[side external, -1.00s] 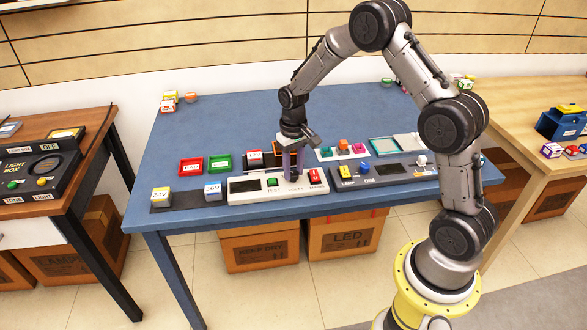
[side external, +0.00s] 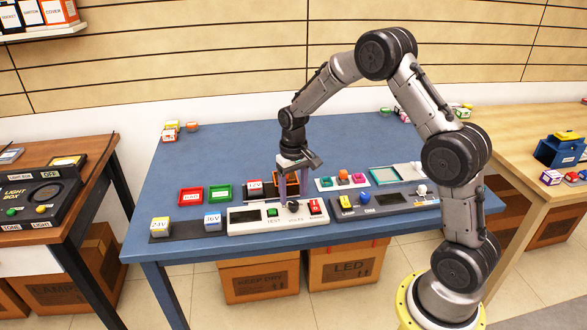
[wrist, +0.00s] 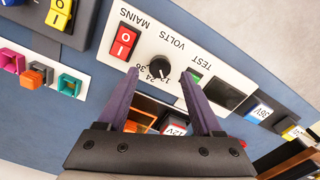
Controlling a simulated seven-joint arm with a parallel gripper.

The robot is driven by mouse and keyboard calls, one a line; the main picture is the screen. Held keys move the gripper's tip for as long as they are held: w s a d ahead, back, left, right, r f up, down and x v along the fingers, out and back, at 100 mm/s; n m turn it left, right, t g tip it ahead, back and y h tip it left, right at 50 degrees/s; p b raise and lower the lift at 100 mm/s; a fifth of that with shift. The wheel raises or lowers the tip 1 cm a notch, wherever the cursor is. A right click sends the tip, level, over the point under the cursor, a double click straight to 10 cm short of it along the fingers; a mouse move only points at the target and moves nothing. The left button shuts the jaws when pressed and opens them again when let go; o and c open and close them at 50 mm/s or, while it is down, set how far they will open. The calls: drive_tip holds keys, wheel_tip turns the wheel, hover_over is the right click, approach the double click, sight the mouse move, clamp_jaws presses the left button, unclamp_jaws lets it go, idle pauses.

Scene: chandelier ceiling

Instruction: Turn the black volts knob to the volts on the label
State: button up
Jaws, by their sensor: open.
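The black volts knob (side external: 293,206) sits on the white test panel (side external: 246,217). In the wrist view the knob (wrist: 159,66) has 12, 24 and 36 printed around it; I cannot tell for sure which its pointer faces. My gripper (wrist: 160,78) is open and empty, its purple fingers spread wider than the knob. The knob shows just past the fingertips, between their lines and apart from them. In the side view my gripper (side external: 291,190) is above and behind the knob. A yellow 24V block (side external: 160,227) sits on a dark stand at the table's left front.
A red mains switch (side external: 316,207) is right of the knob, and a green test button (side external: 272,212) is left of it. A 36V block (side external: 213,222) and a 12V block (side external: 255,187) stand nearby. A dark panel (side external: 384,200) lies to the right.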

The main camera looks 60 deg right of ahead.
wheel_tip(320, 180, up, 11)
drive_tip(key=shift+r, duration=0.15)
idle(0.4)
wheel_tip(320, 180, up, 8)
drive_tip(key=r+n+t, duration=0.1)
drive_tip(key=t, duration=0.1)
hover_over(292, 204)
drive_tip(key=s+a, duration=0.3)
drive_tip(key=s+a+r+n+t, duration=0.1)
drive_tip(key=s+a+r+t, duration=0.1)
drive_tip(key=s+a+r, duration=0.45)
drive_tip(key=s+f+n, duration=0.1)
drive_tip(key=s+f, duration=0.2)
drive_tip(key=s, duration=0.5)
drive_tip(key=s+a+f+n+t, duration=0.1)
drive_tip(key=s+f, duration=0.3)
drive_tip(key=s, duration=0.5)
drive_tip(key=shift+t, duration=0.3)
drive_tip(key=shift+s, duration=0.1)
